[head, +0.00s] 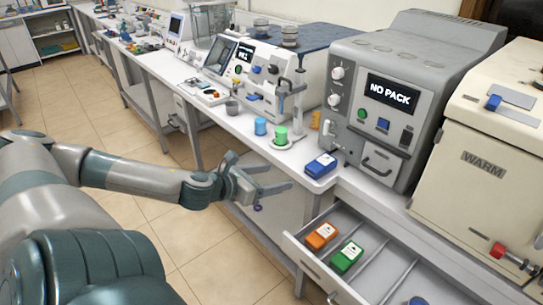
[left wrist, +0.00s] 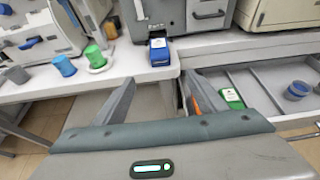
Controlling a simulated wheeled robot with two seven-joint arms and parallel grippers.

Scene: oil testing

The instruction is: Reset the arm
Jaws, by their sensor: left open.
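My left gripper (head: 262,184) is open and empty, held out in front of the bench edge and to the left of the open drawer. In the left wrist view its two fingers (left wrist: 155,95) stand wide apart with nothing between them. A blue pack (head: 320,165) lies on the bench corner beyond the gripper, and it also shows in the left wrist view (left wrist: 160,52). My right gripper is in neither view.
An open drawer (head: 296,243) holds an orange pack (head: 321,236) and a green pack (head: 347,257). A grey machine reading NO PACK (head: 390,92) and a cream WARM machine (head: 483,160) stand behind. Blue (head: 260,126) and green (head: 280,136) cups stand on the bench. Floor is clear at left.

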